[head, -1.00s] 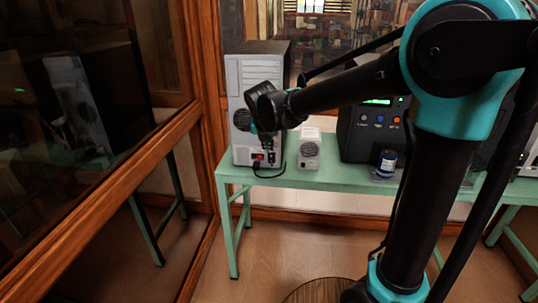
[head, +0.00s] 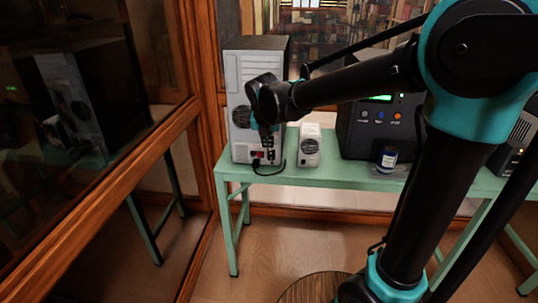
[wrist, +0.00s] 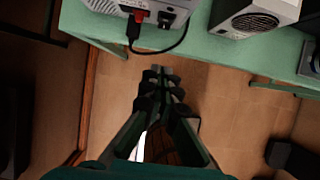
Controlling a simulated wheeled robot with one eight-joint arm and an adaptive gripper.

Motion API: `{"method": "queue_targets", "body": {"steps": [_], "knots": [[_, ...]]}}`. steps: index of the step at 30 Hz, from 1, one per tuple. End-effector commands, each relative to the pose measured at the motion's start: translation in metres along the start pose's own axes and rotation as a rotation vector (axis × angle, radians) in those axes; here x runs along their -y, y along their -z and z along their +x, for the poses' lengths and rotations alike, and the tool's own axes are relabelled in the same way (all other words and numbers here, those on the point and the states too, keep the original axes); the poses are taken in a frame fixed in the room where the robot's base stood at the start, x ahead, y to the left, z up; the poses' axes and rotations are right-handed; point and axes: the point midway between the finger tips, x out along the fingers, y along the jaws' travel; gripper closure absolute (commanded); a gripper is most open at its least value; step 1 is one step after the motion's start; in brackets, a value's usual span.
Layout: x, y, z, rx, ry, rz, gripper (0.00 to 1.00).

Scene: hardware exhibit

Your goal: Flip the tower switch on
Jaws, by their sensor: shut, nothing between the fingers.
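The tower (head: 240,75) is a grey computer case standing with its rear panel facing me at the left end of the green table. Its small red switch (head: 258,154) is low on the panel; it also shows at the top of the wrist view (wrist: 142,13), beside a black power plug. I cannot tell the switch's position. My gripper (head: 268,156) is in front of the lower part of the tower, just right of the switch in the head view. In the wrist view my gripper (wrist: 162,72) is shut and empty, with its fingertips apart from the tower, over floor.
A small light-grey box with a round fan (head: 309,148) stands right of the tower. A black device with coloured buttons (head: 375,135) and a blue-white can (head: 387,159) are farther right. The power cable (wrist: 170,45) loops below the switch. A wood-framed glass wall (head: 110,180) is at left.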

Motion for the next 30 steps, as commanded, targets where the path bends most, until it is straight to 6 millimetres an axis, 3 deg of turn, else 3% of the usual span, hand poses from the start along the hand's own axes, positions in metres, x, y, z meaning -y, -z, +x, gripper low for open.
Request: {"method": "queue_targets", "body": {"steps": [8,22,30], "knots": [[-0.001,-0.001,0.02,0.001,0.0,0.0,1.0],[0.0,-0.001,0.104,0.001,0.001,0.001,1.0],[0.0,-0.025,0.125,0.0,0.0,0.001,1.0]]}}
